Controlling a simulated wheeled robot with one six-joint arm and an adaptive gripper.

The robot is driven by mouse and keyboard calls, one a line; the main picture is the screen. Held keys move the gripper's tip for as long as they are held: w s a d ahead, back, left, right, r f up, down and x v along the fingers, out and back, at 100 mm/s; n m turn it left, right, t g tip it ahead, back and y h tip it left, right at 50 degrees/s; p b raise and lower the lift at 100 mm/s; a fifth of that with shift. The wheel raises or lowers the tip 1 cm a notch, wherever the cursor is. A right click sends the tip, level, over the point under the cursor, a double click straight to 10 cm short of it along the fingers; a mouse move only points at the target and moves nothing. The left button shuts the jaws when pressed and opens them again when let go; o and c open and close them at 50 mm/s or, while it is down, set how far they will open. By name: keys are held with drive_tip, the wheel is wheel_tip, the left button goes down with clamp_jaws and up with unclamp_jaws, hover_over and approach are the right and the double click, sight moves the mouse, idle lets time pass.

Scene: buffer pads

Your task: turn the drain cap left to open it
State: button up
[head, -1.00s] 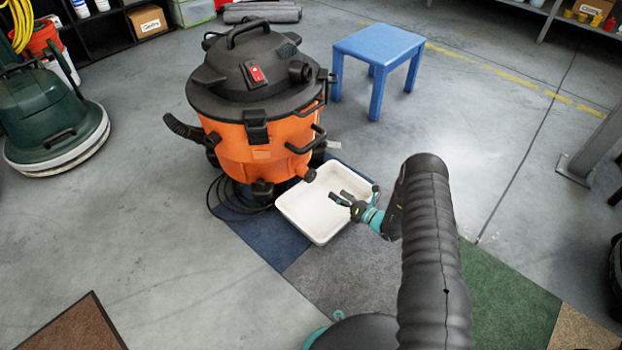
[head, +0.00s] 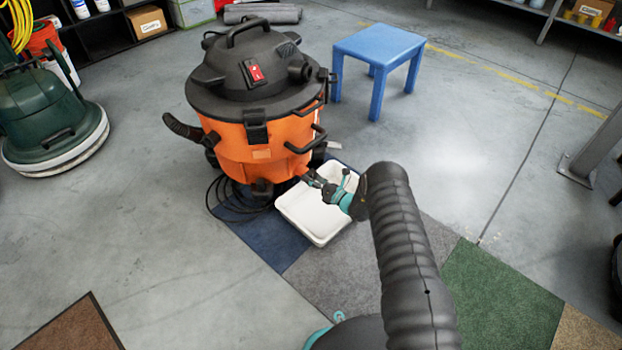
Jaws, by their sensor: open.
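An orange wet vacuum (head: 240,145) with a black lid stands at the middle left of the head view. Its drain cap sat low on the right side of the tank in the earlier frame; my gripper now covers that spot. My gripper (head: 309,179) is open, with its fingers at the cap's place, around or just in front of it; I cannot tell whether they touch it. A white tray (head: 308,237) lies on the floor below my gripper, beside the vacuum.
A blue stool (head: 378,45) stands behind the vacuum to the right. A green floor machine (head: 45,120) is at the left. A black cord (head: 222,200) lies by the vacuum's base. Carpet pieces, including a green one (head: 500,300), cover the near floor. Open floor lies to the right.

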drive_tip(key=shift+w+a, duration=0.2)
drive_tip(key=shift+a, duration=0.05)
drive_tip(key=c, duration=1.2)
